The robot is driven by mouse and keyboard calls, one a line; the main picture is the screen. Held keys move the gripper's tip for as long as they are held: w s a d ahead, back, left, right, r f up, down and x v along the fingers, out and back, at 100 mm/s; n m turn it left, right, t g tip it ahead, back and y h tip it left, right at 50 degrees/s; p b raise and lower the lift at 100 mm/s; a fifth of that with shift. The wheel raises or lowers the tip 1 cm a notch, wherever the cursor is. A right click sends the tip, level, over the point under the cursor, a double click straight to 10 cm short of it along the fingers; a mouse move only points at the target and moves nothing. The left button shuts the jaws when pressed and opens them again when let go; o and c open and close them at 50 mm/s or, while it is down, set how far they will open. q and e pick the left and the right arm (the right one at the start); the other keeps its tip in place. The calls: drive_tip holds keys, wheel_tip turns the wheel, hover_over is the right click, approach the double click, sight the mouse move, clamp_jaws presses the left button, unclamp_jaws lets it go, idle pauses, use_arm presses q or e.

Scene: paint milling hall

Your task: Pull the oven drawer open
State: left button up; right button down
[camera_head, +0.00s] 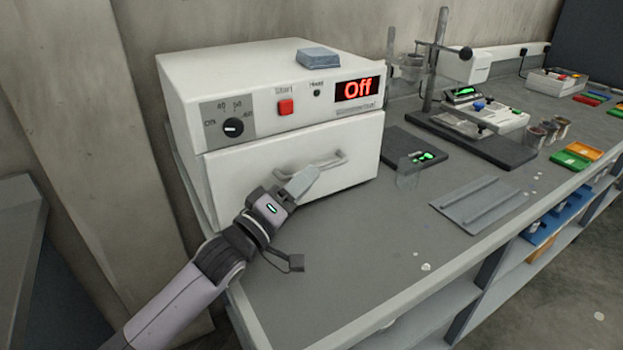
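The oven (262,62) is a white box on the grey bench, with its display reading "Off" in red. Its drawer front (245,172) is the lower white panel, which looks shut, about flush with the panel above. The drawer's handle (338,159) is a light bar at the right of the front. My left gripper (303,181) is in front of the drawer, its fingers at the left end of the handle. The fingers overlap in this view, so I cannot tell whether they are apart or touch the handle. My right gripper is not in view.
The bench top (350,255) is clear in front of the drawer. A grey ridged plate (479,203) lies to the right. A dark pad (413,150) with green-lit items and a lab stand (434,60) are right of the oven. A grey block (318,58) sits on top.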

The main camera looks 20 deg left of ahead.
use_arm(q)
drive_tip(key=shift+b+x, duration=0.4)
drive_tip(key=shift+x, duration=1.05)
drive_tip(key=shift+c, duration=0.3)
clamp_jaws()
drive_tip(key=shift+s+d, duration=0.1)
